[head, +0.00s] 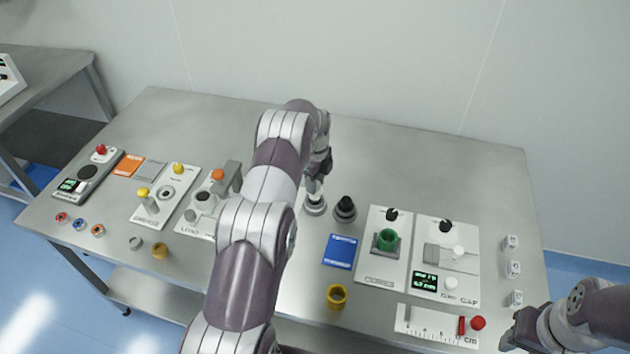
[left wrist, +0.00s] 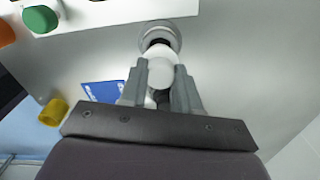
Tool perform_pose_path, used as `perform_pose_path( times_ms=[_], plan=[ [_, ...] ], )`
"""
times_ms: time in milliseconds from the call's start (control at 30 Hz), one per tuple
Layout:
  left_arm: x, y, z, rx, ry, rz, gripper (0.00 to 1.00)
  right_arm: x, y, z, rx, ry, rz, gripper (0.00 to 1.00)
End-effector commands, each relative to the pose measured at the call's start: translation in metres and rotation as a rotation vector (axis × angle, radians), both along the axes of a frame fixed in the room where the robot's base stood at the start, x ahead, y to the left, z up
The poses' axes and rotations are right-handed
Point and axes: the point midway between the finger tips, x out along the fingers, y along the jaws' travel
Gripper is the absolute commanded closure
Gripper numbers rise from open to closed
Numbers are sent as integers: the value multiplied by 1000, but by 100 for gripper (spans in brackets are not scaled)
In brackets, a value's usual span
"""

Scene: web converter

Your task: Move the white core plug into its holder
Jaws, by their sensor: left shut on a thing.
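The white core plug (head: 315,186) is between the fingers of my left gripper (head: 319,176). In the left wrist view my left gripper (left wrist: 168,90) is shut on the white plug (left wrist: 160,66). A grey round holder (head: 316,208) is directly below the plug in the head view; its ring also shows in the left wrist view (left wrist: 174,32). The plug's lower end overlaps the ring, and I cannot tell whether it is seated or just above. My right gripper (head: 513,334) is at the lower right, away from the plug; its fingers are unclear.
A black plug in a similar holder (head: 345,209) stands just right. Control panels (head: 165,195) line the left. The table's back is clear.

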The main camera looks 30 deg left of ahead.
Motion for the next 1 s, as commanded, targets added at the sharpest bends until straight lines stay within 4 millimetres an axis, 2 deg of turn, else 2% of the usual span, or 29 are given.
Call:
perform_pose_path(
  times_ms=[1000],
  plan=[
    [0,0,-22,0,0,0,100,0,0,-16,0,0,0,57]
  ],
)
